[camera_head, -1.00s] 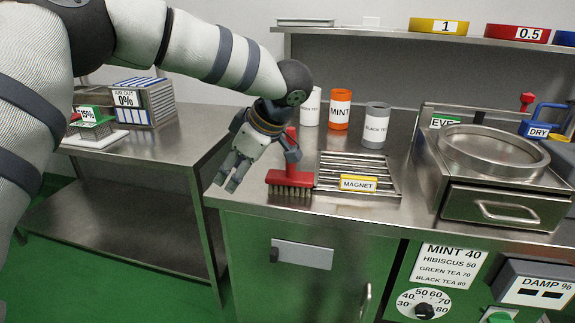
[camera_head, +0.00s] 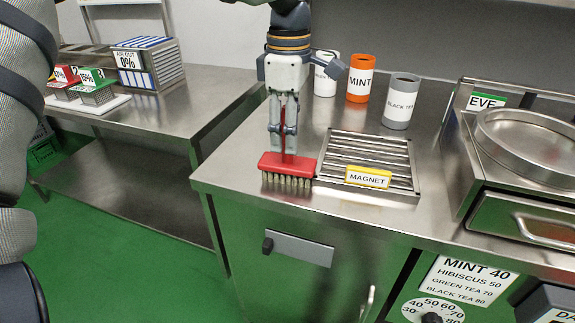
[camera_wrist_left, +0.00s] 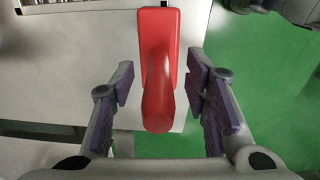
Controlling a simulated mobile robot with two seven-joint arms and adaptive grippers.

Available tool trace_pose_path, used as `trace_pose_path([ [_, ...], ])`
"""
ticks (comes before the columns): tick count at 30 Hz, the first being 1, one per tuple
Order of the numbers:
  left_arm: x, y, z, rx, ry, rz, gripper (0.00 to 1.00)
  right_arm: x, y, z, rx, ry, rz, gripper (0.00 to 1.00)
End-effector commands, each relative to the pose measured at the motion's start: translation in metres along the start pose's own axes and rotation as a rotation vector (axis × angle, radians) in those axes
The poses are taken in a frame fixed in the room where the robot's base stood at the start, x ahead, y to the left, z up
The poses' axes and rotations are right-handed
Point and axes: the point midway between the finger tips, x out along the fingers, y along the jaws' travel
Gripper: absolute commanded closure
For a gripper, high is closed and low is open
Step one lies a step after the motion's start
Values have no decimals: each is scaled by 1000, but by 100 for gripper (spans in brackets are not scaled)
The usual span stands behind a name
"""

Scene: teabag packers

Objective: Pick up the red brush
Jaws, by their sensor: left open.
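The red brush (camera_head: 288,165) stands bristles down on the steel counter near its front left edge, with its red handle pointing up. My left gripper (camera_head: 283,137) points straight down over the brush, its fingers on either side of the handle. In the left wrist view the brush (camera_wrist_left: 158,75) lies between the two open fingers (camera_wrist_left: 166,108), with a gap on both sides of the handle. My right gripper is not in view.
A magnet grate (camera_head: 368,160) lies on the counter just right of the brush. White, orange and grey canisters, including the orange mint canister (camera_head: 360,78), stand behind. A round sieve (camera_head: 528,140) is at right. A second steel table (camera_head: 185,110) is at left.

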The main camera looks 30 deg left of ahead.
Motion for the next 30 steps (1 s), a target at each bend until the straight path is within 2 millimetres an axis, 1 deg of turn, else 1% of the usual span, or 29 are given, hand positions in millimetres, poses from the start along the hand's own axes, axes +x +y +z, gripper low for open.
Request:
trace_pose_path([
  [1,5,0,0,0,1,-1,58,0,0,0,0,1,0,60],
  [3,8,0,0,0,0,1,58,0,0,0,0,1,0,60],
  [8,8,0,0,0,0,1,58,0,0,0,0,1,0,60],
  [11,8,0,0,0,0,1,78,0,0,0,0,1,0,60],
  [12,8,0,0,0,0,1,87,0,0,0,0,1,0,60],
  [14,8,0,0,0,0,1,100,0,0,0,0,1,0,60],
  [23,8,0,0,0,0,1,100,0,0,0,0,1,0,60],
  [25,4,0,0,0,0,2,100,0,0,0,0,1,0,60],
  [26,1,1,0,0,0,2,100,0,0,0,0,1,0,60],
  [28,-13,1,0,0,-1,4,100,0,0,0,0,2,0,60],
  [29,-21,1,0,-1,-2,5,100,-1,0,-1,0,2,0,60],
  [30,-33,-4,3,3,-3,6,100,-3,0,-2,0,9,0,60],
])
